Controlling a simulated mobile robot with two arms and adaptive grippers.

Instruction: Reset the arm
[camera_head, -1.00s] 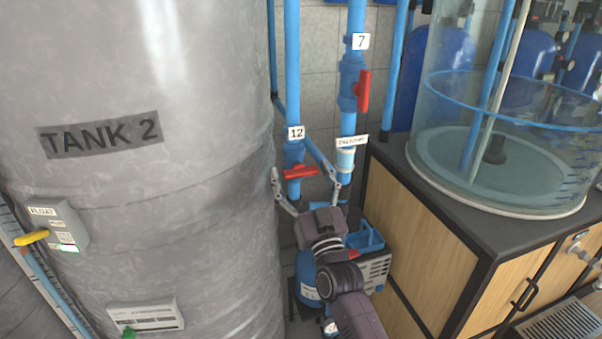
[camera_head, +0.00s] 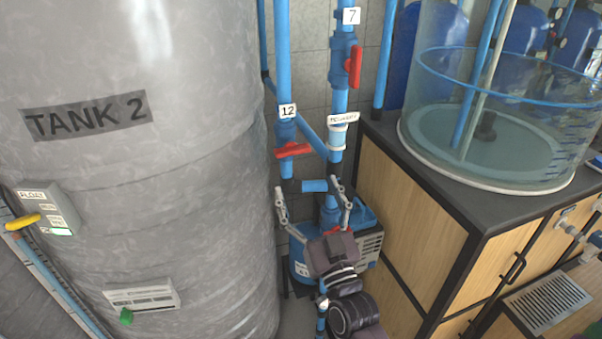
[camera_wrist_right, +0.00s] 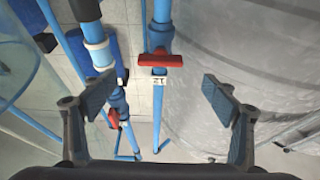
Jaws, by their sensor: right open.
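My right gripper (camera_head: 310,192) is open and empty in the head view, below the red valve handle (camera_head: 292,150) of pipe 12 (camera_head: 285,70). Its arm comes up from the bottom of the picture. In the right wrist view the two fingers (camera_wrist_right: 160,95) are wide apart. The red handle of pipe 12 (camera_wrist_right: 160,60) lies crosswise ahead of the gap, apart from both fingers. My left gripper does not show.
The grey tank 2 (camera_head: 150,200) stands close on the left. A wooden cabinet (camera_head: 405,215) with a clear round vessel (camera_head: 490,110) on top is on the right. Pipe 7 (camera_head: 342,100) has a red handle (camera_head: 355,66). A blue pump unit (camera_head: 368,240) sits behind my right gripper.

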